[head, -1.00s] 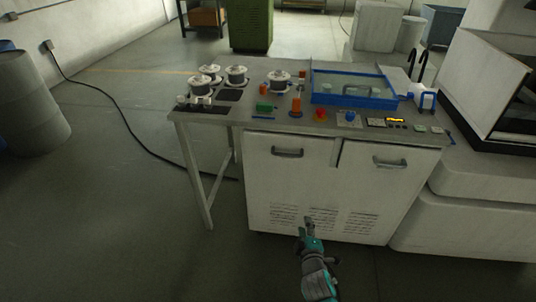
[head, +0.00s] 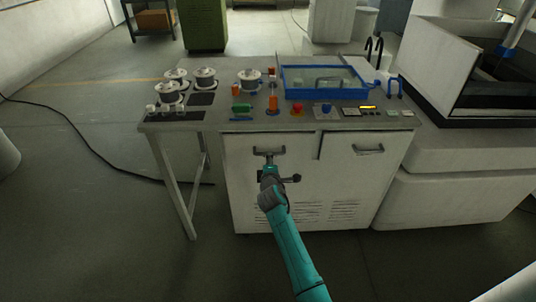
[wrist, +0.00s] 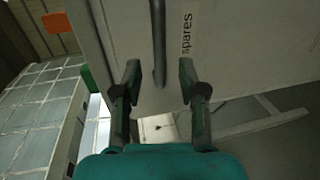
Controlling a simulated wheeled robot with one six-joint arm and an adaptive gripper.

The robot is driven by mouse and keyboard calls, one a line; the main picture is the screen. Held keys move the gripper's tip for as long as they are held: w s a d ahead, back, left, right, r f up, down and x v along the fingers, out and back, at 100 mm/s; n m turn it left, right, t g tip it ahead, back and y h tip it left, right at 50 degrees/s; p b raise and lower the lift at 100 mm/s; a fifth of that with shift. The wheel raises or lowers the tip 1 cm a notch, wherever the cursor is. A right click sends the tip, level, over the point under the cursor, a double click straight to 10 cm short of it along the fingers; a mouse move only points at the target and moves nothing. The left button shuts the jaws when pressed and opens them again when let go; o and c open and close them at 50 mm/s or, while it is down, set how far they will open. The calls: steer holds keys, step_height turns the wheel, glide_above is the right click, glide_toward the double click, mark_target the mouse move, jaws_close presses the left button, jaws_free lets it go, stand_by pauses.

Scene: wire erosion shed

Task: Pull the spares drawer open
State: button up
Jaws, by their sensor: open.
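The spares drawer (head: 240,165) is the left white front of the cabinet under the worktop. In the wrist view its face carries a "spares" label (wrist: 187,35). It looks closed. Its dark bar handle (head: 269,150) shows at the top of the front in the head view. My gripper (wrist: 159,75) is open, with one finger on each side of the bar handle (wrist: 159,45) in the wrist view. Gaps show between the bar and both fingers. In the head view my gripper (head: 268,161) is right at the handle and partly hides its middle.
A second front to the right has its own handle (head: 368,149). The worktop holds wire spools (head: 204,79), a blue-framed tray (head: 283,85) and a red button (head: 297,108). A white machine (head: 450,150) stands close at right. Open floor lies at left.

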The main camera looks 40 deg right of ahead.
steer(key=shift+x, duration=3)
steer(key=shift+s, duration=0.1)
jaws_close()
